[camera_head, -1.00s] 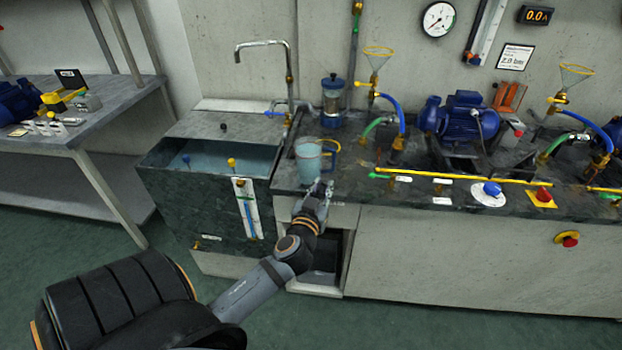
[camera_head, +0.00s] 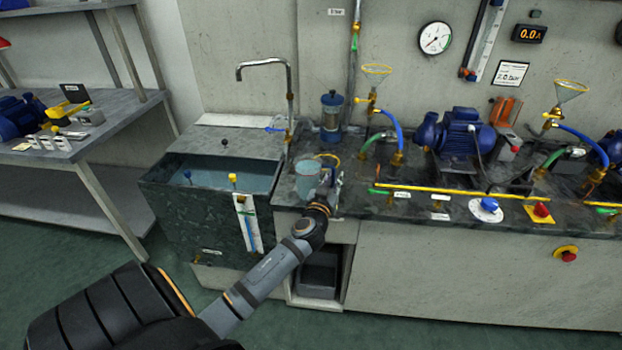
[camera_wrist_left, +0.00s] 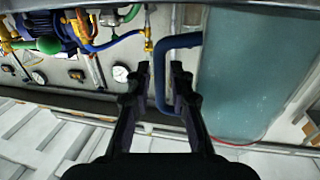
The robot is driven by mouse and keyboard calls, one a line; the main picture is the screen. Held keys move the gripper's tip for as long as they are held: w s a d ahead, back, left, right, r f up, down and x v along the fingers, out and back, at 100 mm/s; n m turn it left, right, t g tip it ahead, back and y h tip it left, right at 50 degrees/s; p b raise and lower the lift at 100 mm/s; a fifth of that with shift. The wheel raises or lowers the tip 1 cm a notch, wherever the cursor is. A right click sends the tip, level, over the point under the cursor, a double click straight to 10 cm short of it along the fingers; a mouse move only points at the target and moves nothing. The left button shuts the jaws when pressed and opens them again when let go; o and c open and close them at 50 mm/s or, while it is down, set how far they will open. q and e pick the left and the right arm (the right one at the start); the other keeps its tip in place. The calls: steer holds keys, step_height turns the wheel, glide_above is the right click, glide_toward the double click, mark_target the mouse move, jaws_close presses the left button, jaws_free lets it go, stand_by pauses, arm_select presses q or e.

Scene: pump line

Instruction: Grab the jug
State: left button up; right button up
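The jug (camera_head: 308,182) is a light blue, see-through vessel standing on the dark counter beside the sink tank. In the left wrist view its blue wall (camera_wrist_left: 255,75) fills the right side, and its dark blue handle (camera_wrist_left: 182,42) curves toward the fingers. My left gripper (camera_head: 330,180) is at the jug's right side and partly hides the handle in the head view. In the left wrist view the left gripper (camera_wrist_left: 163,85) is open, with the handle's upright part between its fingertips and gaps showing beside it. My right gripper is not in view.
The sink tank (camera_head: 165,215) with a tall tap (camera_head: 290,90) is left of the jug. A blue-lidded canister (camera_head: 331,118) stands behind it. Yellow pipe (camera_head: 450,191), hoses and a blue pump (camera_head: 460,133) occupy the counter to the right.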

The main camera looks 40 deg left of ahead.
arm_select(q)
steer(key=shift+w, duration=0.3)
steer(key=shift+s, duration=0.1)
jaws_close()
steer(key=shift+r, duration=0.1)
